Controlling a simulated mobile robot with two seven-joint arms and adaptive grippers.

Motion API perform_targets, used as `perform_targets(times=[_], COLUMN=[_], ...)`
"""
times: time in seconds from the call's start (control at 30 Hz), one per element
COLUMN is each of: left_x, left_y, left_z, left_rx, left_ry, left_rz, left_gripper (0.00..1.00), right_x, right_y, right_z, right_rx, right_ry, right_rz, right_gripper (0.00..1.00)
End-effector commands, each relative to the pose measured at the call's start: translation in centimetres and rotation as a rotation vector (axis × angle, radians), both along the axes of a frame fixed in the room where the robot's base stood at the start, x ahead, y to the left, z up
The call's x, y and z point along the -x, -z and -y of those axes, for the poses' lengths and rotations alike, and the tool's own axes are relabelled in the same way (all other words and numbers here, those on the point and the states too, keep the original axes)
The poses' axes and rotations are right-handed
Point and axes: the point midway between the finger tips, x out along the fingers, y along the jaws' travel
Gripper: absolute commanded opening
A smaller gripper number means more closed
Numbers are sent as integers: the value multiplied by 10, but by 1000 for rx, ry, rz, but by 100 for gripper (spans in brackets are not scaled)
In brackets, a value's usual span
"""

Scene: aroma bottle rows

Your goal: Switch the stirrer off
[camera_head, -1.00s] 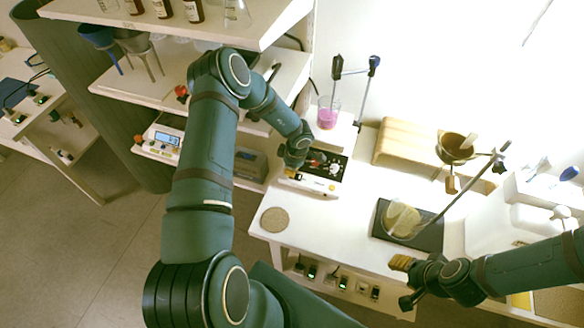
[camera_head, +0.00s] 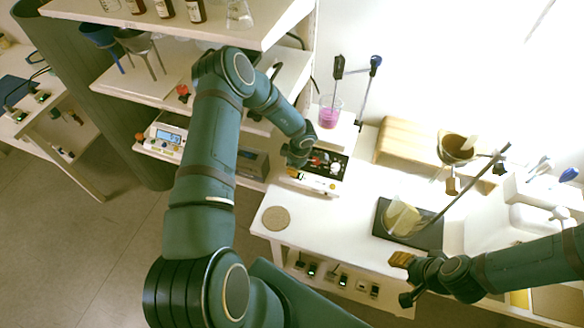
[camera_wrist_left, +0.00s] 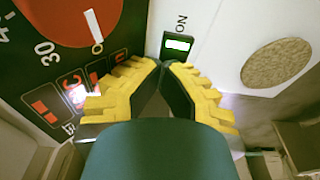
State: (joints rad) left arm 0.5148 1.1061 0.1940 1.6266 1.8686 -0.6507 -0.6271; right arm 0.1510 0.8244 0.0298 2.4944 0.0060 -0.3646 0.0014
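The stirrer (camera_head: 326,185) is a white device with a black control panel, below a beaker of pink liquid (camera_head: 329,115). In the left wrist view its panel shows a red dial (camera_wrist_left: 75,15), lit red digits and a small black rocker switch (camera_wrist_left: 178,45) with a white lit face, marked ON. My left gripper (camera_head: 292,172) is at the stirrer's front left. In the wrist view its yellow-padded fingertips (camera_wrist_left: 163,66) meet, with nothing between them, just below the switch; contact cannot be told. My right gripper (camera_head: 398,259) is over the table's front edge, its finger gap unclear.
A round tan disc (camera_head: 276,218) lies on the table's left corner. A dark plate (camera_head: 434,234) with a glass vessel (camera_head: 402,218) is to the right, beside a slanted stand rod (camera_head: 470,185). A wooden block (camera_head: 405,143) stands behind. Shelves are at left.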

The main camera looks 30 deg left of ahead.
Motion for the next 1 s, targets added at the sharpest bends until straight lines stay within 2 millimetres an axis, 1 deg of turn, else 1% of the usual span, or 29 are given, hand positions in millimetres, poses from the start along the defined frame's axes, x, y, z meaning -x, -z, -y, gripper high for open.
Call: perform_targets(times=[0.03, 0.27, 0.37, 0.7, 0.83, 1.0], left_x=[-1, -2, -3, -2, -2, -2], left_y=[2, -2, -12, -61, -73, -80], left_z=[7, 7, 7, 10, 12, 13], left_rx=[12, 11, 8, 5, 4, 4], left_ry=[6, 7, 6, 3, 2, 3], left_rz=[2, 5, 8, 5, 3, 3], left_gripper=[0, 0, 0, 0, 0, 0], right_x=[0, 0, 0, 0, 0, 0], right_y=[1, 1, 0, 0, 0, 0], right_z=[0, 0, 0, 0, 0, 0], right_rx=[0, 0, 0, 0, 0, 0], right_ry=[0, 0, 0, 0, 0, 0], right_rz=[0, 0, 0, 0, 0, 0], right_gripper=[47, 47, 47, 47, 47, 47])
